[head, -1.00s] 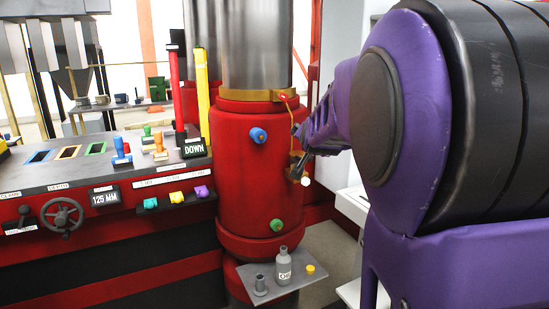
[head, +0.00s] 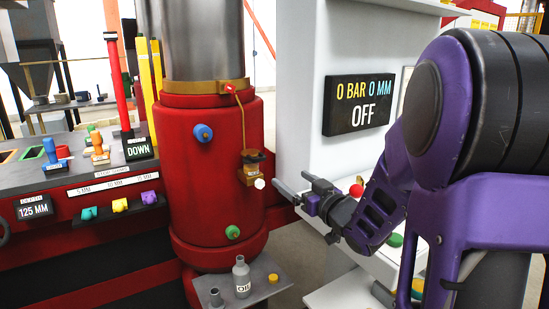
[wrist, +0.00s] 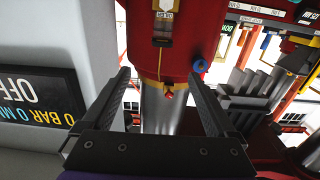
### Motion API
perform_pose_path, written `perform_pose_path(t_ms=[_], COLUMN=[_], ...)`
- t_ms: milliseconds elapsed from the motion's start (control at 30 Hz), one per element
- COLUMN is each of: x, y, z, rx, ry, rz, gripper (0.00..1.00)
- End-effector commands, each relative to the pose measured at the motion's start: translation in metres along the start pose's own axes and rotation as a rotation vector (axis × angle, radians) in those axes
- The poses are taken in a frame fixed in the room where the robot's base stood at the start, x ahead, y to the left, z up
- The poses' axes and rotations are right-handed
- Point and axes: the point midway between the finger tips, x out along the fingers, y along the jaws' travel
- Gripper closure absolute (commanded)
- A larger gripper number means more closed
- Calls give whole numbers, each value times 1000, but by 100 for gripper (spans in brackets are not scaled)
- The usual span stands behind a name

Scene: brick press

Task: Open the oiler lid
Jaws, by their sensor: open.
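The oiler (head: 252,168) is a small brass-coloured fitting with an amber cup and a dark top, on the right side of the red press cylinder (head: 205,140). A white knob sticks out beside its base. The dark top is the likely lid; it is too small to tell whether it is shut. My gripper (head: 290,180) is open and empty, to the right of the oiler and apart from it. In the wrist view, the oiler (wrist: 163,25) shows at the top, upside down, beyond and between the open fingers (wrist: 160,75).
A grey shelf below holds an oil bottle (head: 241,277), a small grey cup (head: 215,297) and a yellow cap (head: 273,277). A white cabinet with an OFF display (head: 358,102) stands right, with red (head: 356,190) and green (head: 395,240) buttons near my arm. A control desk is left.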

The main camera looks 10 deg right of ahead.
Motion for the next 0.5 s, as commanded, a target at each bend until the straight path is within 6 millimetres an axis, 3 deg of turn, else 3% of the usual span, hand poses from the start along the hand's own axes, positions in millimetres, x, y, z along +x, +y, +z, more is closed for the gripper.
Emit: perform_pose_path(t_ms=[167,500], x=[9,77], y=[-5,-5], z=[2,2], rx=[-2,-1], ry=[5,5], rz=[-19,-16], gripper=[7,7])
